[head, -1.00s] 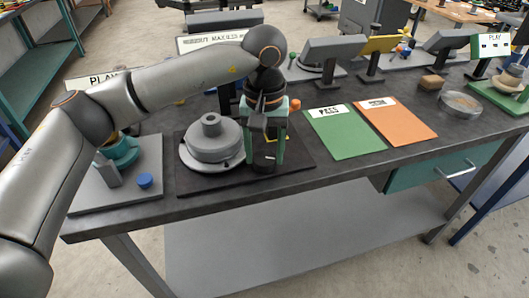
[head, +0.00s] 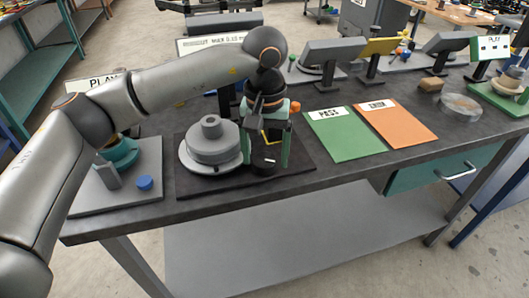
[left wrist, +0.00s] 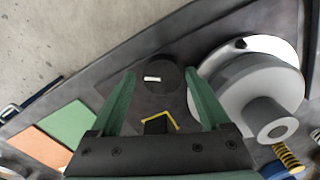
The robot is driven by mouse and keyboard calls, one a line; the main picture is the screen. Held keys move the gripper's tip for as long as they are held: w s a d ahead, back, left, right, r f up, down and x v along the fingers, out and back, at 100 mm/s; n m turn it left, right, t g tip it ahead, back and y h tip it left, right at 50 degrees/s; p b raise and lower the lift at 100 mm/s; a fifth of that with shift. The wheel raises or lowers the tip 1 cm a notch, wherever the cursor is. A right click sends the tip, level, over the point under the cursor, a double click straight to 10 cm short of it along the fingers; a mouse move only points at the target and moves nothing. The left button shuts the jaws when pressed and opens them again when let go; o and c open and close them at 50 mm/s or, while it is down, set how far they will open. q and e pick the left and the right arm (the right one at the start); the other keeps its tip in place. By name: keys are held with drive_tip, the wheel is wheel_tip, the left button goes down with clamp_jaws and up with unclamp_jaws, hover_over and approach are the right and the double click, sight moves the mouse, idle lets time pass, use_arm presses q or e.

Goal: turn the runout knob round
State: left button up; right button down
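The runout knob is a dark round knob (left wrist: 160,92) with a white mark on top, seen in the left wrist view between the fingertips. In the head view it sits low between the fingers (head: 266,167), beside the grey stepped disc (head: 211,145). My left gripper (head: 267,158) points down over the knob with its green fingers spread to either side. In the left wrist view (left wrist: 160,76) narrow gaps seem to show between the fingers and the knob, so it looks open. The grey disc with its hub (left wrist: 262,98) is close to one finger. My right gripper is not in view.
The disc and knob stand on a dark base plate (head: 190,188). A green mat (head: 345,138) marked PASS and an orange mat (head: 400,130) lie to the right. A grey plate (head: 100,202) with a blue knob (head: 144,183) is at the left. An orange button (head: 295,107) is behind the gripper.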

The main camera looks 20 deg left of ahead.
use_arm(q)
drive_tip(key=shift+a, duration=0.25)
idle(0.3)
